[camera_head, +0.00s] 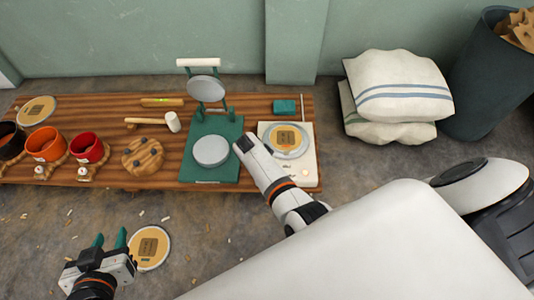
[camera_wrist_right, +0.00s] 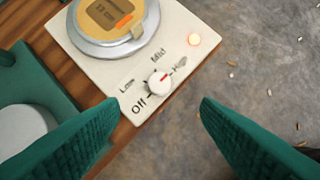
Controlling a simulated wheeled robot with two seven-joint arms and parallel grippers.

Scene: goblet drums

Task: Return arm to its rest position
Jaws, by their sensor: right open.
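My right arm reaches in over the bench's right end in the head view. Its gripper (camera_wrist_right: 160,104) shows in the right wrist view, with two green fingers wide apart and nothing between them.
The wooden bench (camera_head: 95,115) carries a green press (camera_head: 211,172), a mallet (camera_head: 172,122), a round wooden piece (camera_head: 142,156) and colored cups (camera_head: 46,145). Sacks (camera_head: 395,90) and a dark bin (camera_head: 488,85) stand at right. Scraps litter the floor.

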